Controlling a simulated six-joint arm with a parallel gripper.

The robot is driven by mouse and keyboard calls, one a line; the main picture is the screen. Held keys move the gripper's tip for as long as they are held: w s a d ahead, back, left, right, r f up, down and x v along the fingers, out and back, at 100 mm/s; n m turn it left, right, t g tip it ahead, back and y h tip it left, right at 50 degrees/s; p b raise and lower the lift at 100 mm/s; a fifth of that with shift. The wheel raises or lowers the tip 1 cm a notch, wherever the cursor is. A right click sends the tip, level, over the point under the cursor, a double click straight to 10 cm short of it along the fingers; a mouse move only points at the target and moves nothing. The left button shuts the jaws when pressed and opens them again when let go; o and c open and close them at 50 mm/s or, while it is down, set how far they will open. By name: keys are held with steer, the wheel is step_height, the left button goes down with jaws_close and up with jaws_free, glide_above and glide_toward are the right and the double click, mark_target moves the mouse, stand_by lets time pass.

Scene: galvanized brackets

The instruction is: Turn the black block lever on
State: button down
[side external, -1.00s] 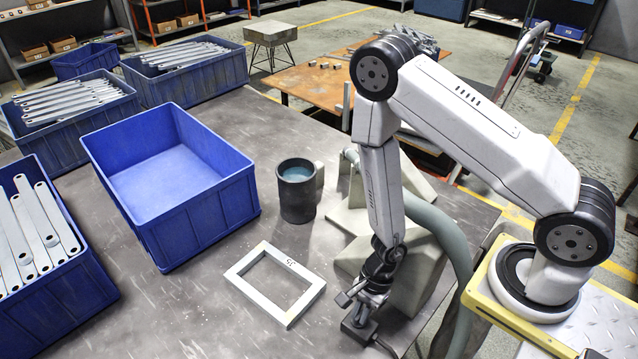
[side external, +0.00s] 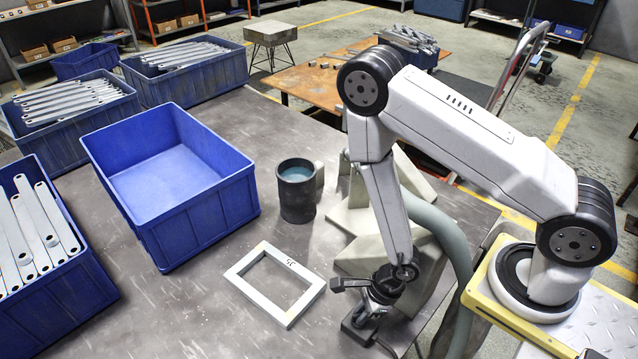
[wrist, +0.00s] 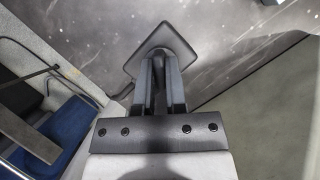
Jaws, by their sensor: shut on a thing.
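The black block (side external: 357,333) sits on the grey table near its front edge, with a dark cable at its side. It also shows in the wrist view as a dark, square-cornered plate (wrist: 172,36) beyond the fingertips. My gripper (side external: 368,310) is directly above the block, pointing down at a slant. In the wrist view, my gripper (wrist: 159,60) has its two dark fingers close together, shut on the block's lever. The lever itself is mostly hidden between the fingers, so its exact angle cannot be told.
A white rectangular frame (side external: 243,291) lies left of the block. A dark cup (side external: 297,200) and an empty blue bin (side external: 212,222) stand farther back. Pale angular blocks (side external: 350,222) and a grey-green hose (side external: 455,245) are close behind my arm. Bins of metal bars line the left.

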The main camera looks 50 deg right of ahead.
steer(key=shift+m, duration=0.5)
steer(key=shift+h, duration=0.3)
steer(key=c, duration=0.7)
jaws_free()
